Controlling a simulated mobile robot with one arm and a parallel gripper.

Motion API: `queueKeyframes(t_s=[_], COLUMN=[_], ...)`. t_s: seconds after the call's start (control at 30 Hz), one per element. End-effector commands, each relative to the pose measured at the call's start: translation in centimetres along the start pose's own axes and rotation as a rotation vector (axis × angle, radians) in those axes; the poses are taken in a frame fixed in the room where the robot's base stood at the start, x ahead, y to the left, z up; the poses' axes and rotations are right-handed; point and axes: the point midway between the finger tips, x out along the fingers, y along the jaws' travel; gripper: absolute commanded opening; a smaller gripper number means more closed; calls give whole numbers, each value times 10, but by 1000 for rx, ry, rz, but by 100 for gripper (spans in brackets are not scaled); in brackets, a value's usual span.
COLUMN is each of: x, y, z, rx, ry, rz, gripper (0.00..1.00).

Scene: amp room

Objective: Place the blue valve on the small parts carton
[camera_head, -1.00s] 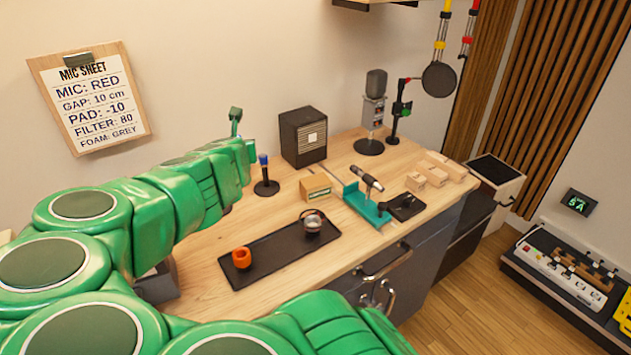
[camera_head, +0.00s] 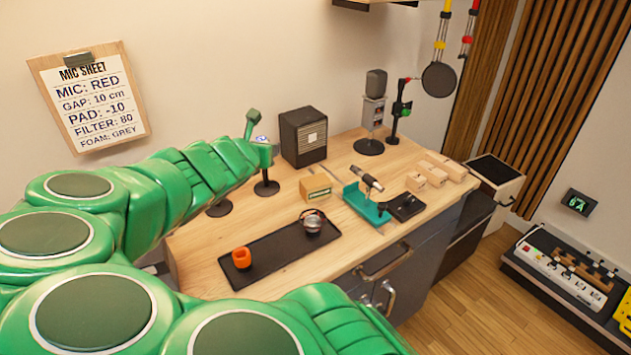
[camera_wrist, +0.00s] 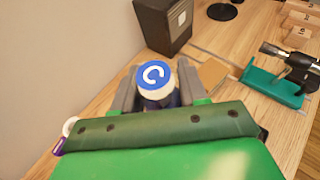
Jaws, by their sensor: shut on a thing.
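My gripper (camera_wrist: 158,92) is shut on the blue valve (camera_wrist: 154,77), which has a blue top with a white curved mark and a pale rim. Its lower part is hidden by my gripper. In the head view my gripper (camera_head: 262,143) is over the back of the bench, with a bit of the valve's blue and white top showing. A small tan carton (camera_head: 316,187) with a green-edged label, likely the small parts carton, stands to the right and nearer; it also shows in the wrist view (camera_wrist: 213,73).
A black stand (camera_head: 267,187) is directly below my gripper in the head view. A dark speaker-like box (camera_head: 303,137) stands behind the carton. A teal cradle (camera_head: 366,205) is to its right. A black tray (camera_head: 275,256) holds an orange cup (camera_head: 242,258) and a dark round pot (camera_head: 312,222).

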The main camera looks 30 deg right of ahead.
Motion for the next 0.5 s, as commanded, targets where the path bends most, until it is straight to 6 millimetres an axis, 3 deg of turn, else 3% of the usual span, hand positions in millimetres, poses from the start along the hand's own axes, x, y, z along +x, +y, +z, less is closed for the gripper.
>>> queueKeyframes(t_s=[0.5], x=[-1], y=[-26], z=[6], rx=[66], ry=[3], rz=[-151], gripper=[12])
